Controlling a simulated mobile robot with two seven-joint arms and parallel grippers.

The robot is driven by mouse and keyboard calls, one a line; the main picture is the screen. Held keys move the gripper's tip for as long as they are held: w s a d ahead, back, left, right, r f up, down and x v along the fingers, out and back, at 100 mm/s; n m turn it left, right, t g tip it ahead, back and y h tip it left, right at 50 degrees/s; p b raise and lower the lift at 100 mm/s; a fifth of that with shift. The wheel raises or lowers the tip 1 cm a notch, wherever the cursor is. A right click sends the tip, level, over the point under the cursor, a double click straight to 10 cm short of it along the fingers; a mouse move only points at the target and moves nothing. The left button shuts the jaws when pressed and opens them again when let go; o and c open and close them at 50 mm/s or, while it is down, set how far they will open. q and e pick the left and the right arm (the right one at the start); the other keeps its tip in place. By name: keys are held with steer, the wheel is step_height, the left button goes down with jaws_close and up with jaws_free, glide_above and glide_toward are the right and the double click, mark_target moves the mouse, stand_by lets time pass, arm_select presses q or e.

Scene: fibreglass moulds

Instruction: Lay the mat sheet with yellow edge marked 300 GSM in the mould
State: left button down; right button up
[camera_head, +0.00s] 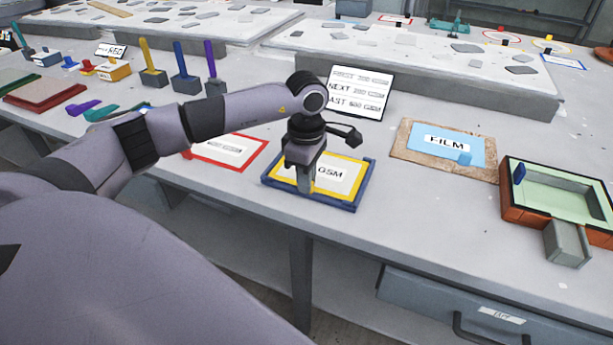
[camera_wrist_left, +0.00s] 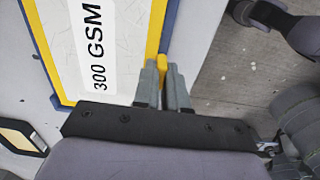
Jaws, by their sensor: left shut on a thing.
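The mat sheet (camera_head: 336,176) with the yellow edge lies flat in a blue tray (camera_head: 318,198) near the table's front edge. Its label reads 300 GSM in the left wrist view (camera_wrist_left: 98,50). My left gripper (camera_head: 305,190) points down at the sheet's front edge. In the left wrist view my left gripper (camera_wrist_left: 162,66) is shut on a small yellow tab at the sheet's edge. The mould (camera_head: 562,192), pale green inside with a red-brown outer wall, stands at the far right. My right gripper is not in view.
A blue FILM sheet (camera_head: 450,146) on a brown board lies between tray and mould. A red-edged sheet (camera_head: 222,152) lies left of the tray. A sign (camera_head: 358,92) stands behind. A grey block (camera_head: 567,243) stands at the mould's front.

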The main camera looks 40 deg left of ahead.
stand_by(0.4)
arm_select(q)
steer(key=c, duration=1.1)
jaws_free()
steer(key=shift+r, duration=3.6)
